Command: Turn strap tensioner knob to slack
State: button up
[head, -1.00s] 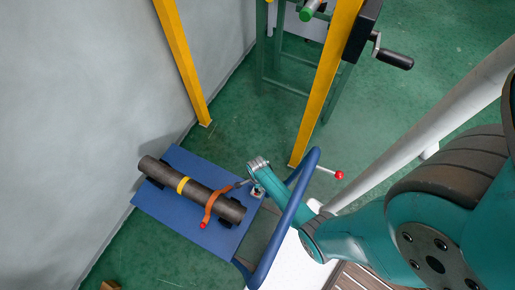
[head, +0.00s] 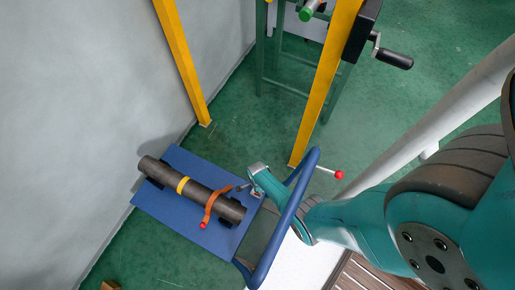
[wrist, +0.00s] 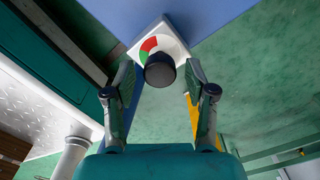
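A black round knob (wrist: 160,70) stands on a white dial plate with a red and a green sector (wrist: 152,45). My gripper (wrist: 158,72) is open in the wrist view, with one finger on each side of the knob and a gap visible on both sides. I cannot tell how far the fingertips reach along the knob. In the head view an orange strap (head: 212,201) passes over a dark pipe (head: 205,192) on a blue cart bed (head: 165,212). My wrist hides most of the knob area there.
A blue handrail (head: 283,225) runs close beside my forearm. A red-tipped lever (head: 338,174) sticks out beyond it. Yellow posts (head: 325,90) and a black crank handle (head: 393,60) stand farther back. Green floor is open at the upper right.

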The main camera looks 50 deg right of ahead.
grip_shut()
jog(key=shift+n, duration=0.4)
jog(key=n, duration=0.4)
jog(key=shift+n, duration=0.3)
jog(key=n, duration=0.4)
jog(key=shift+n, duration=0.3)
jog(key=n, duration=1.3)
jog(key=shift+n, duration=0.4)
